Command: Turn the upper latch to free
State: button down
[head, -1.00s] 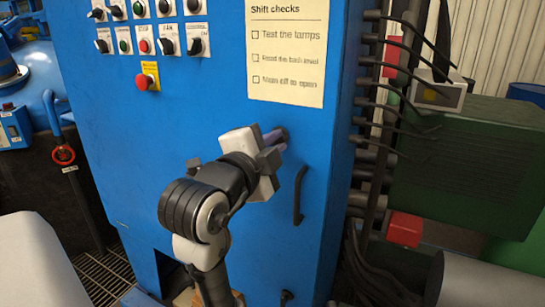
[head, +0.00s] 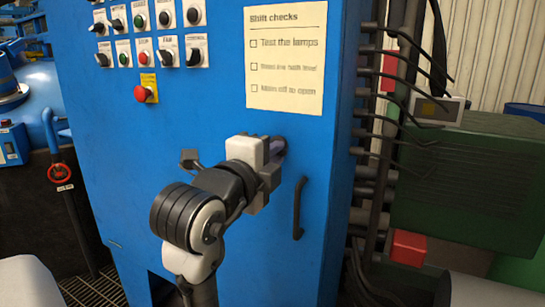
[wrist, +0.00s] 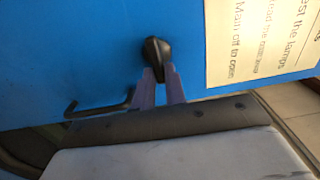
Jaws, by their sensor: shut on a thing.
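The upper latch (wrist: 155,50) is a small black knob on the blue cabinet door. In the wrist view it stands between the tips of my gripper's two purple-grey fingers. In the head view my gripper (head: 277,148) is up against the door, just above the handle, and its hand hides most of the latch. My gripper is shut on the latch, with the fingers on either side of it.
A dark bar handle (head: 299,208) is on the door below my gripper. A paper checklist (head: 286,58) hangs above. Switches and a red stop button (head: 141,94) are at upper left. Cables and pipes (head: 372,130) run down the cabinet's right side.

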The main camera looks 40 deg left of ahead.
jog(key=shift+d, duration=0.1)
jog(key=c, duration=1.4)
grip_release()
jog(key=shift+c, duration=0.2)
jog(key=b+v, duration=0.1)
jog(key=v, duration=1.2)
jog(key=shift+s, duration=0.4)
